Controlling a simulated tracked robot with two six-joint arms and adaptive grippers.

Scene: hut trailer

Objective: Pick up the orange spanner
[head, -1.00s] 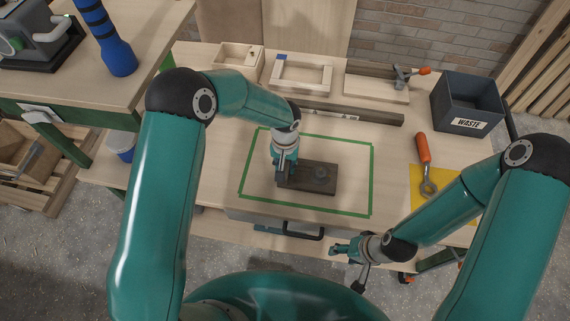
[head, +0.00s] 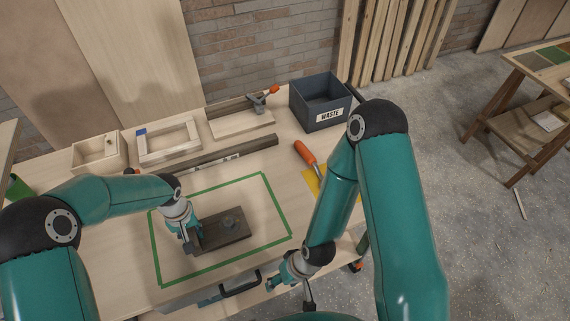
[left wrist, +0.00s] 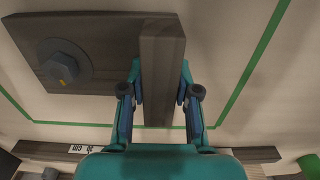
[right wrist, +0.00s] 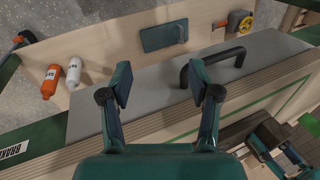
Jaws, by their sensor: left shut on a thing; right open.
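The orange spanner (head: 305,152) lies on a yellow patch (head: 311,183) at the right of the bench in the head view. Its orange handle shows; its lower end is hidden behind my right arm. My right gripper (head: 277,284) is open and empty at the bench's front edge, near the drawer handle, away from the spanner. In the right wrist view its fingers (right wrist: 160,88) are wide apart. My left gripper (head: 192,245) is shut on the upright strip of a dark wooden block (left wrist: 160,70), which carries a large bolt (left wrist: 64,66).
Green tape (head: 282,215) frames the block. A waste bin (head: 316,105), a clamp (head: 258,101) on a board, a white frame (head: 168,142) and a small box (head: 98,155) stand along the back. A drawer handle (head: 240,286) juts out at the front.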

